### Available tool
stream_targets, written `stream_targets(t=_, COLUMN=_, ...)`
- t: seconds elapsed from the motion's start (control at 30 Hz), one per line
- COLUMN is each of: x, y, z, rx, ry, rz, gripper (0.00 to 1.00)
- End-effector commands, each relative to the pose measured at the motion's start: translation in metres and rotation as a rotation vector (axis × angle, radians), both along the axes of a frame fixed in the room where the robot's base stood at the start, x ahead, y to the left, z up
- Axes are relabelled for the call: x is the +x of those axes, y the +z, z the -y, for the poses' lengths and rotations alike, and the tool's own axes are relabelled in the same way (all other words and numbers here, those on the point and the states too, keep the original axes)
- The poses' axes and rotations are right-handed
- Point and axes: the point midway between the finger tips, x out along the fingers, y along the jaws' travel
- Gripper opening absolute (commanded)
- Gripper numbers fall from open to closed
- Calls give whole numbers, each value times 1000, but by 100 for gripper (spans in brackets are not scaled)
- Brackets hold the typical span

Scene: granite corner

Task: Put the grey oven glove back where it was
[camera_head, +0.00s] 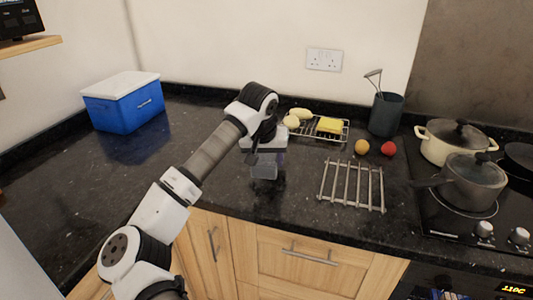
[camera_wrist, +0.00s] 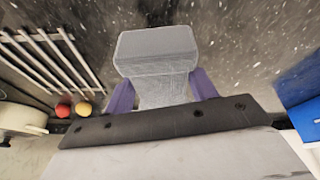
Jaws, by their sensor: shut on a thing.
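The grey oven glove (camera_head: 264,171) is under my gripper (camera_head: 266,157) in the head view, over the dark worktop near its front edge. In the wrist view the glove (camera_wrist: 157,45) is a flat, light grey shape with a wider far end. The purple fingers of my gripper (camera_wrist: 163,90) are on either side of its narrower part, shut on it. A dark patch shows below the glove in the head view. I cannot tell whether its lower end touches the worktop.
A metal trivet (camera_head: 352,187) lies to the right. Behind it are a wire rack (camera_head: 302,131) with food and a yellow sponge, a lemon (camera_head: 362,146), and a tomato (camera_head: 388,148). Pots (camera_head: 473,182) stand on the hob. A blue cool box (camera_head: 125,106) stands left; worktop between is clear.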

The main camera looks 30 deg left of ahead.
Motion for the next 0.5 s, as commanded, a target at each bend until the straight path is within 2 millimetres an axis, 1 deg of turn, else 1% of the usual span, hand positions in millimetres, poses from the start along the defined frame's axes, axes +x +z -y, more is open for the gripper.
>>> stream_targets(t=0.03, x=0, y=-12, z=0, rx=-2, ry=-1, rz=0, gripper=2)
stream_targets(t=0.33, x=0, y=-52, z=0, rx=1, ry=-1, rz=1, gripper=2)
stream_targets(t=0.5, x=0, y=-64, z=0, rx=0, ry=0, rz=1, gripper=2)
